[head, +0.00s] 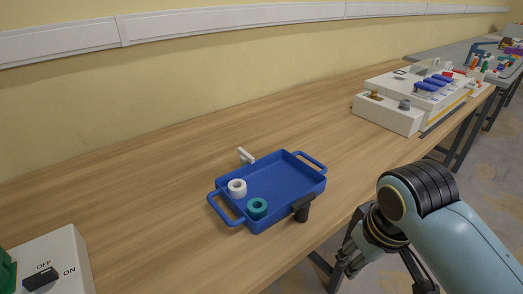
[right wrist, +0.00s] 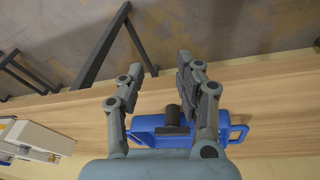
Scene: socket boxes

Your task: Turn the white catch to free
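The white catch (head: 246,156) stands on the table at the far long side of the blue tray (head: 300,182). Its bar slants toward the tray rim; I cannot tell if it overlaps the rim. A black catch (head: 302,208) is at the tray's near side; it also shows in the right wrist view (right wrist: 172,120), between my fingers. My right gripper (head: 385,274) is open and empty, off the table's front edge and apart from both catches; its two fingers stand spread in the right wrist view (right wrist: 160,72). My left gripper is not in view.
A switch box (head: 55,262) stands at lower left, a white socket box (head: 388,112) at back right. Bare wood (head: 130,180) lies left of the tray; a wall runs behind.

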